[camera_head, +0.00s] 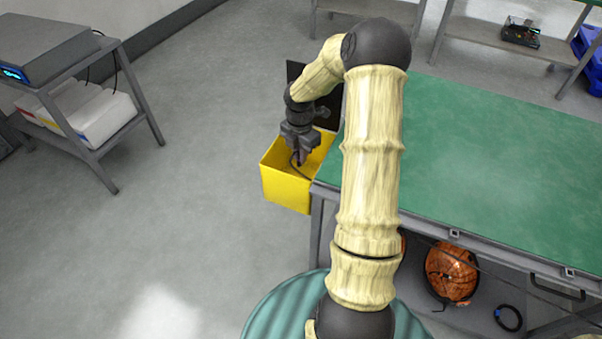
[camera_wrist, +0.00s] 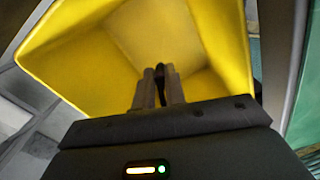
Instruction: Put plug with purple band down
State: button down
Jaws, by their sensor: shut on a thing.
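My gripper (camera_head: 298,156) is over the open top of a yellow bin (camera_head: 288,188) beside the green-topped bench, pointing down into it. In the wrist view the gripper (camera_wrist: 160,75) is shut, with a small dark thing, the plug (camera_wrist: 160,69), between its fingertips. The yellow bin's inner walls (camera_wrist: 215,35) surround the fingers in that view. A dark cable hangs at the gripper in the head view. I cannot make out a purple band clearly.
The green bench top (camera_head: 480,150) is clear to the right. A dark panel (camera_head: 325,105) stands behind the bin. A grey cart (camera_head: 75,85) with a device stands at the far left. An orange helmet (camera_head: 452,272) lies on the bench's lower shelf. The floor left of the bin is free.

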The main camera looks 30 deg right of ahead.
jog(key=shift+f, duration=1.85)
jog(key=shift+f+b, duration=0.65)
jog(key=shift+f, duration=1.45)
jog(key=shift+f, duration=0.1)
jog(key=c, duration=1.5)
grip_release()
jog(key=shift+o, duration=0.2)
notch_tip(320, 180, up, 12)
jog(key=shift+r+p, duration=0.15)
jog(key=shift+p, duration=1.1)
